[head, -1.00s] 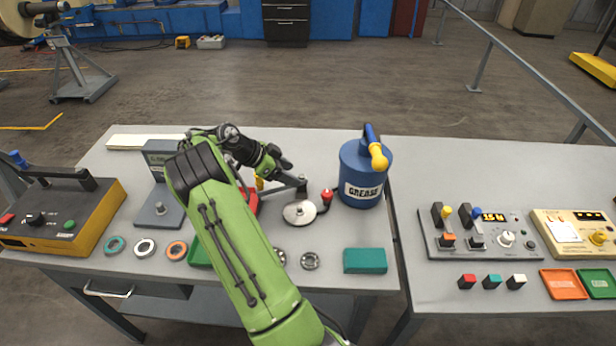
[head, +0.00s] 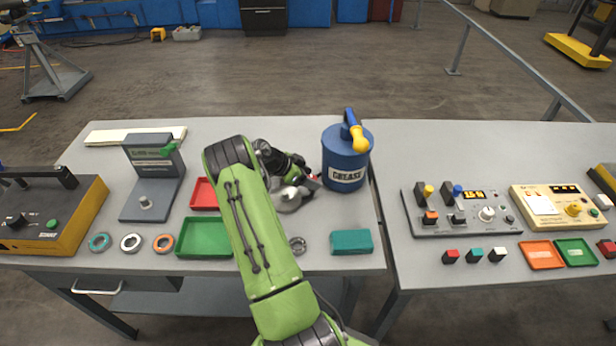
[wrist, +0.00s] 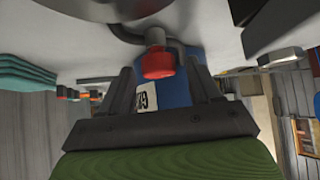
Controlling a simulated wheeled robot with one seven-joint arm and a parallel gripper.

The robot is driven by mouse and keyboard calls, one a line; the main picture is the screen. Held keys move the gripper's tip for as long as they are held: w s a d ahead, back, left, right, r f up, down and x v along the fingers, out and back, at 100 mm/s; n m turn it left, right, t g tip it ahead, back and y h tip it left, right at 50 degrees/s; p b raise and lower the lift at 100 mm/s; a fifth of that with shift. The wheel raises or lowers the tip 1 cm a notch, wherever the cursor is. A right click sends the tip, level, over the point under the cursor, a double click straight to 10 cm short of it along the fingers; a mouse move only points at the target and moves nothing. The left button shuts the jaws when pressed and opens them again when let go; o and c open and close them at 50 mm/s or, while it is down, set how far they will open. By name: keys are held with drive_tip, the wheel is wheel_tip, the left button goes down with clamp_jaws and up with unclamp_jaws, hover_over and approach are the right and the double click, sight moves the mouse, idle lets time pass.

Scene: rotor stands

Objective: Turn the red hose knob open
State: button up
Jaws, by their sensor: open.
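The red knob (wrist: 158,63) sits on a short grey stem beside a round metal disc (head: 288,203). In the wrist view it shows between the two dark fingers of my gripper (wrist: 160,72), which are apart with a gap on both sides of it. In the head view only a small bit of red (head: 313,178) shows by my gripper (head: 306,182), and my arm hides part of the disc. I cannot tell from these views whether the fingers are level with the knob.
A blue grease can (head: 345,172) stands close behind and right of the knob. A teal block (head: 351,242), a green tray (head: 204,238) and a red tray (head: 203,196) lie nearby. Control boxes (head: 462,212) stand on the right table.

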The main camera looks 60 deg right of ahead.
drive_tip(key=shift+c, duration=0.4)
drive_tip(key=c, duration=1)
drive_tip(key=shift+o, duration=0.2)
